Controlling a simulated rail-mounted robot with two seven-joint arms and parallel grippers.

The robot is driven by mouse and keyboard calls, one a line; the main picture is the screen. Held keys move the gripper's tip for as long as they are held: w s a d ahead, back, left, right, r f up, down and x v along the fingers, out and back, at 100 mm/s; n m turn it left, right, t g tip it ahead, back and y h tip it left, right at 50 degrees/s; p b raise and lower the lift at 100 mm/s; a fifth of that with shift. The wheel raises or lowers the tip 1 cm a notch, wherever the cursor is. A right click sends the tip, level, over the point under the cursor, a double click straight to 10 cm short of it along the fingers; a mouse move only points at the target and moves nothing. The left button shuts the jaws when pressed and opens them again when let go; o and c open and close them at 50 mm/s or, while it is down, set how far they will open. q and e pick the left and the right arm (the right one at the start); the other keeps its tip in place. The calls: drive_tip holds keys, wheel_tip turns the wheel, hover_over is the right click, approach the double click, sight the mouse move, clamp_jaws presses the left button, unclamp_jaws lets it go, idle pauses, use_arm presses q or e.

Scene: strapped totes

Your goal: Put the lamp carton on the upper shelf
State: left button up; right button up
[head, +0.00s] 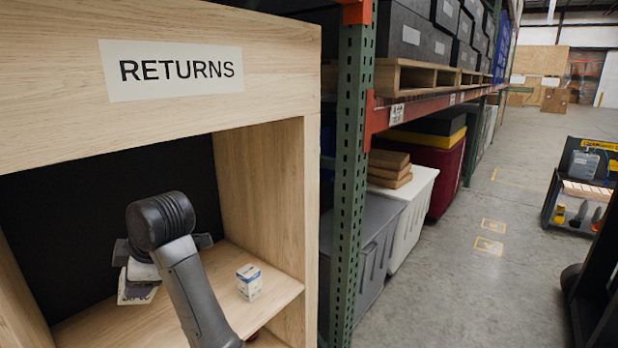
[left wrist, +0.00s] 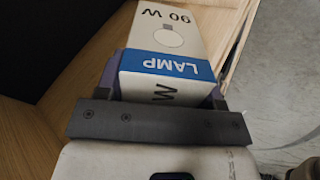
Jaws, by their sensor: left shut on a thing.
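The lamp carton (left wrist: 165,45) is white with a blue band reading LAMP and "90 W" print. My left gripper (left wrist: 165,92) is shut on it, with a finger on each side. In the head view the held carton (head: 137,291) shows partly below my left gripper (head: 140,268), inside the RETURNS cabinet, left of my dark arm link. The upper shelf (head: 270,280) is a pale wooden board; it also shows in the left wrist view (left wrist: 85,70). Whether the carton touches the board I cannot tell. My right gripper is not in view.
A small white and blue box (head: 249,282) stands on the board near the cabinet's right wall (head: 262,190). The cabinet's header (head: 270,75) hangs above the opening. A green rack post (head: 352,180) stands to the right. Board between arm and small box is narrow.

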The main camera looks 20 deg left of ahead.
use_arm(q)
drive_tip(key=w+d+r+m+t+h+p, duration=0.2)
drive_tip(key=w+d+r+m+t+p, duration=0.15)
drive_tip(key=d+r+m+p, duration=0.45)
drive_tip(key=w+d+r+m+t+h+p, duration=0.2)
drive_tip(key=w+d+r+m+h+p, duration=0.3)
drive_tip(key=d+p, duration=0.6)
drive_tip(key=w+d+r+m+t+p, duration=0.25)
drive_tip(key=d+r+m+p, duration=0.25)
drive_tip(key=d+r+p, duration=0.5)
drive_tip(key=s+f+n+y, duration=0.1)
drive_tip(key=s+f+n, duration=0.1)
drive_tip(key=s+f, duration=0.3)
drive_tip(key=s+a+f+n+g+y+p, duration=0.1)
drive_tip(key=s+f, duration=0.4)
drive_tip(key=f, duration=0.5)
drive_tip(key=shift+s+f+n+y, duration=0.15)
drive_tip(key=shift+s+n+y, duration=0.15)
drive_tip(key=shift+n+y, duration=0.55)
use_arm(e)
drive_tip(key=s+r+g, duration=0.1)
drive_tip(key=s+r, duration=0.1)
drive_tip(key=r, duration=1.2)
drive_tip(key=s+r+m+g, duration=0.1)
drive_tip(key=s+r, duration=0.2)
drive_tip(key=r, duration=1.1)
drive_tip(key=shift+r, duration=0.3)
